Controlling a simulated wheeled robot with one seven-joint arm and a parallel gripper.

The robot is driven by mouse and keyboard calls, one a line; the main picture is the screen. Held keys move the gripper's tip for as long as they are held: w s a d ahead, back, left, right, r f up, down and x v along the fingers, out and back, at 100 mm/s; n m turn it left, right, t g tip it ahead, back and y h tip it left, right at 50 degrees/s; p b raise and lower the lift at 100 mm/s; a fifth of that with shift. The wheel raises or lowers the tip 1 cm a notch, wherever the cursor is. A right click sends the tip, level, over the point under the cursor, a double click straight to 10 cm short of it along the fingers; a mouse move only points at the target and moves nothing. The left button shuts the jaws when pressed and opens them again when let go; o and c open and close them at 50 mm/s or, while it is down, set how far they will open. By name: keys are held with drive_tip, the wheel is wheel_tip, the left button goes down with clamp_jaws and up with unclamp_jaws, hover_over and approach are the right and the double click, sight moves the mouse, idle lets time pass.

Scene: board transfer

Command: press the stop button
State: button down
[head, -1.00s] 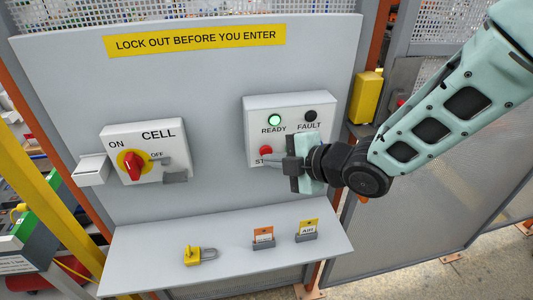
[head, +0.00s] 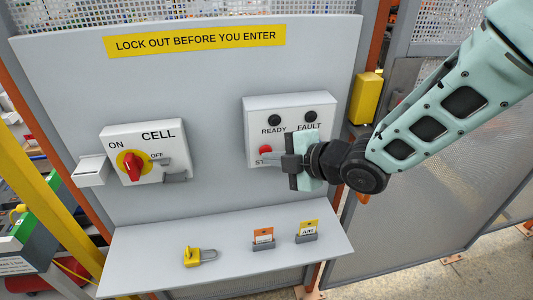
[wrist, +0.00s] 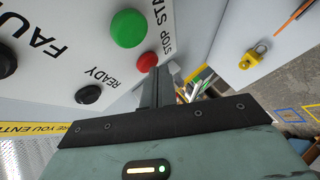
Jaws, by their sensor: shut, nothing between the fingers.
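The red stop button (head: 265,150) is on the white control box (head: 258,107), its label partly covered by my gripper. It also shows in the wrist view (wrist: 146,62), below the larger green start button (wrist: 128,28). My gripper (head: 272,160) is shut and empty, its fingertips at the stop button's lower edge in the head view. In the wrist view the fingertips (wrist: 158,74) overlap the button's edge; I cannot tell whether they touch it. The READY lamp (head: 274,120) and the FAULT lamp (head: 310,116) are both dark. The start button is hidden in the head view.
A red rotary switch (head: 133,166) on the CELL box stands to the left. The grey panel between the boxes is bare.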

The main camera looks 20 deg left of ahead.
drive_tip(key=shift+s, duration=0.1)
idle(0.3)
drive_tip(key=shift+s+d+b, duration=0.45)
drive_tip(key=shift+s+b, duration=0.15)
drive_tip(key=shift+s, duration=0.05)
drive_tip(key=s+d+b, duration=0.1)
drive_tip(key=s+b, duration=0.1)
drive_tip(key=s+d, duration=0.1)
drive_tip(key=s, duration=0.1)
drive_tip(key=shift+s+d+b, duration=0.1)
drive_tip(key=shift+d+b, duration=0.2)
drive_tip(key=shift+b, duration=0.1)
idle(0.6)
